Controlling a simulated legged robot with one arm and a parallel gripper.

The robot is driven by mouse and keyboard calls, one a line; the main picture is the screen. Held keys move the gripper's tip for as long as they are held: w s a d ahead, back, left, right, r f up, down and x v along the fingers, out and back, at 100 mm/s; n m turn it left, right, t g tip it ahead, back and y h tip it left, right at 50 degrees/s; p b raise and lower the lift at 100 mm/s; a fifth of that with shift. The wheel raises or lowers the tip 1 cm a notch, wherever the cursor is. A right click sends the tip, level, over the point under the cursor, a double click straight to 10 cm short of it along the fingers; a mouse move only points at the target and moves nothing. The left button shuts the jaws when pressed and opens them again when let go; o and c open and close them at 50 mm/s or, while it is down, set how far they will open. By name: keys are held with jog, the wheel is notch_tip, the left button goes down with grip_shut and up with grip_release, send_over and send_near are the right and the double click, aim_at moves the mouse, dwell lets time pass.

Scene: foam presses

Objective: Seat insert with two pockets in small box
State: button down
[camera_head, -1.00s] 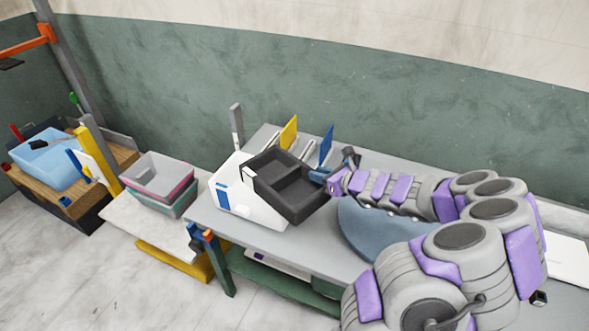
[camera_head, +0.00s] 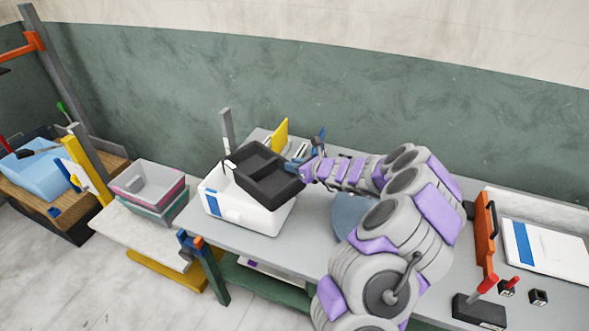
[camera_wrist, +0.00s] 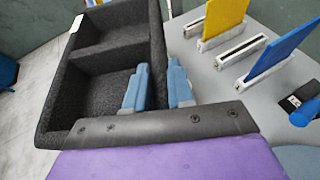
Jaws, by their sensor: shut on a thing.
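The insert (camera_head: 272,187) is a black foam tray with two pockets, one beside the other. In the head view it is tilted and overlaps the top of the small white box (camera_head: 235,213), which has a blue label on its front left. Whether it touches the box rim is unclear, and the box's inside is hidden under it. My gripper (camera_head: 304,170) is shut on the insert's right wall. In the wrist view, the blue fingers of my gripper (camera_wrist: 158,88) straddle the wall of the insert (camera_wrist: 95,95), one finger inside a pocket. The box is not visible there.
The box stands on a grey table (camera_head: 215,243). Behind it are upright yellow (camera_head: 280,133) and blue panels in slots and a grey post (camera_head: 227,130). Stacked bins (camera_head: 150,182) stand on a pallet to the left. Toggle clamps and a white lidded box (camera_head: 548,250) are at right.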

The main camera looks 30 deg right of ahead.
jog(key=shift+a+f, duration=0.1)
jog(key=shift+f, duration=0.2)
jog(key=shift+a+r, duration=0.15)
jog(key=shift+a, duration=0.3)
jog(key=shift+f, duration=0.3)
jog(key=shift+d+f, duration=0.35)
jog(key=c, duration=1.4)
grip_release()
jog(key=o, duration=0.4)
jog(key=shift+a, duration=0.25)
jog(key=shift+r, duration=0.15)
